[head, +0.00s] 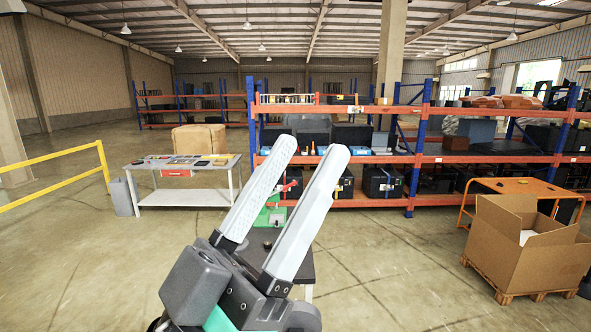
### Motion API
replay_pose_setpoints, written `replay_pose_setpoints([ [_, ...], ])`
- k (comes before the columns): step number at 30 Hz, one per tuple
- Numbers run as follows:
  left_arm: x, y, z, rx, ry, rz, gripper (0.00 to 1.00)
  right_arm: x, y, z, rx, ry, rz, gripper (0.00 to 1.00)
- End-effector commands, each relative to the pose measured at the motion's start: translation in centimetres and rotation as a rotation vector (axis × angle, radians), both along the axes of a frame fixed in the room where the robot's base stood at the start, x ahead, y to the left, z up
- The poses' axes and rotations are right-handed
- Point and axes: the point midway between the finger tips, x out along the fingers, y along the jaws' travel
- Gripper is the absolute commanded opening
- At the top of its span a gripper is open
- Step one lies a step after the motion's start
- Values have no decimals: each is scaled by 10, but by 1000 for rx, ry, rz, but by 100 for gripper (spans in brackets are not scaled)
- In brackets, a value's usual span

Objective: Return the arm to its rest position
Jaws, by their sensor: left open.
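My left gripper (312,164) is large in the middle foreground of the head view. Its two pale grey fingers point up and to the right, apart, with nothing between them. It is open and empty. It is raised in front of a small dark table (306,264), and covers much of that table. A green object (272,215) shows partly behind the fingers; I cannot tell what it is. My right gripper is not in view.
A shelving rack (380,203) with orange beams and blue posts stands behind. A white table (185,196) and a yellow railing (55,173) are at left. An open cardboard box (502,243) on a pallet and an orange cart (520,187) are at right. Open floor lies between.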

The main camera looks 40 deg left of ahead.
Motion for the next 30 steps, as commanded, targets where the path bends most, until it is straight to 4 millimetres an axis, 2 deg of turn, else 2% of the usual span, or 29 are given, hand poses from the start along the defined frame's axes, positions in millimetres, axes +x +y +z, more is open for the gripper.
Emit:
replay_pose_setpoints([
  [5, 1, 1, 0, -1, 1, 2, 54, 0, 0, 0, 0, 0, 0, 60],
  [8, 1, 1, 8, -1, 1, 3, 54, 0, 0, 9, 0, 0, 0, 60],
  [11, 1, 2, 35, -2, 1, 3, 54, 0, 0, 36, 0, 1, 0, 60],
  [15, 1, 2, 87, -3, 1, 4, 54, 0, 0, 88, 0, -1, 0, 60],
  [18, 1, 2, 112, -3, 1, 4, 54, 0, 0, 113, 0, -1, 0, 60],
  [30, 1, 2, 108, -3, 2, 4, 54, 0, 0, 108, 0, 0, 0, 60],
])
